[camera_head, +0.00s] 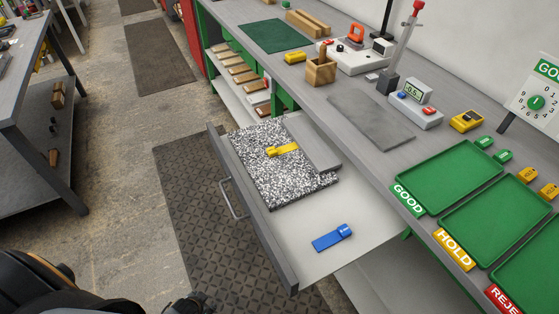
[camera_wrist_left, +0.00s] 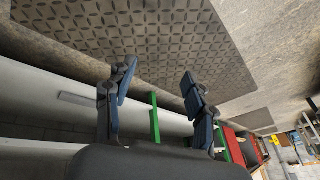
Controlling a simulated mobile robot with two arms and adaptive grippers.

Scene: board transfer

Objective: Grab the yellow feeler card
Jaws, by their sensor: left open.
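The yellow feeler card (camera_head: 284,150) lies on a black-and-white speckled slab (camera_head: 265,180) inside the open drawer in the head view. A blue card (camera_head: 332,238) lies on the bare drawer floor nearer to me. My left gripper (camera_wrist_left: 158,78) shows in the left wrist view with its two fingers apart and nothing between them. Patterned floor mat shows behind the fingers, and the yellow feeler card cannot be made out there. Dark parts of my arm show at the lower left of the head view, apart from the card. My right gripper is not in view.
The drawer front (camera_head: 250,205) with its handle (camera_head: 230,200) stands toward the aisle. Green trays (camera_head: 447,178) and a wooden holder (camera_head: 321,69) stand on the bench (camera_head: 345,95). The aisle mat (camera_head: 190,190) is clear.

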